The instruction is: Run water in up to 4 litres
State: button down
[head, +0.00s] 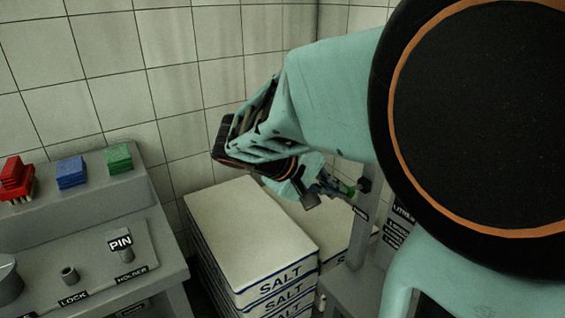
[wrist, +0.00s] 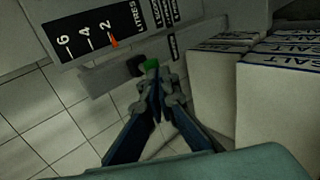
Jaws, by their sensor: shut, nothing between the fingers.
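The litres gauge (wrist: 88,35) is a black plate with white marks 2, 4 and 6 in the wrist view. Its orange pointer (wrist: 114,42) stands at about the 2 mark. A small green piece (wrist: 151,65) lies just beyond my fingertips, beside a black knob (wrist: 136,66). My gripper (wrist: 155,88) is shut and empty, its tips right at the green piece; whether they touch I cannot tell. In the head view my gripper (head: 335,188) reaches the green piece (head: 351,191) beside a grey post. The gauge is mostly hidden behind my arm there.
Stacked white salt blocks (head: 250,235) stand below my gripper, close by. A grey bench (head: 85,255) at left holds a PIN (head: 120,242) in its holder and a LOCK socket (head: 69,274). Red, blue (head: 71,172) and green brushes or blocks sit on its shelf. Tiled walls are behind.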

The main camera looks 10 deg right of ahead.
jog(key=shift+a+f+t+h+b, duration=0.1)
jog(key=shift+f+t+h+b, duration=0.55)
jog(key=shift+b, duration=1.75)
jog(key=shift+a+f+t+h+b, duration=0.1)
jog(key=shift+f+h+b, duration=1)
jog(key=shift+b, duration=1.25)
jog(key=shift+f+b, duration=0.2)
jog(key=shift+b, duration=0.5)
dwell(2.5)
